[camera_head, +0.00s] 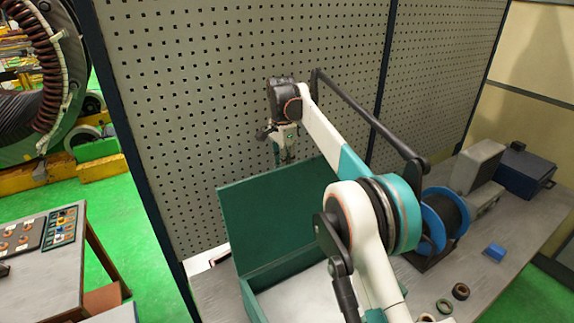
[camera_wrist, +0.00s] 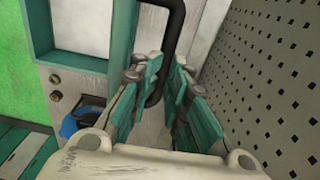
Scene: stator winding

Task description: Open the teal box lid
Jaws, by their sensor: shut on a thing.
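The teal box (camera_head: 250,290) stands on the bench, partly hidden behind my arm, with a pale interior showing. Its teal lid (camera_head: 270,215) is raised, standing steeply at the back in front of the pegboard. My gripper (camera_head: 286,158) is at the lid's upper edge, pointing down. In the wrist view its teal-padded fingers (camera_wrist: 168,78) are on either side of a dark bent bar (camera_wrist: 174,25), which looks like the lid's handle. The gripper is shut on this bar. The exact contact is partly hidden by the fingers.
The perforated panel (camera_head: 200,100) stands close behind the lid and gripper. A blue spool (camera_head: 432,225), a grey machine (camera_head: 478,168), a dark blue box (camera_head: 524,170), a small blue block (camera_head: 494,252) and dark rings (camera_head: 460,291) are on the bench at right.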

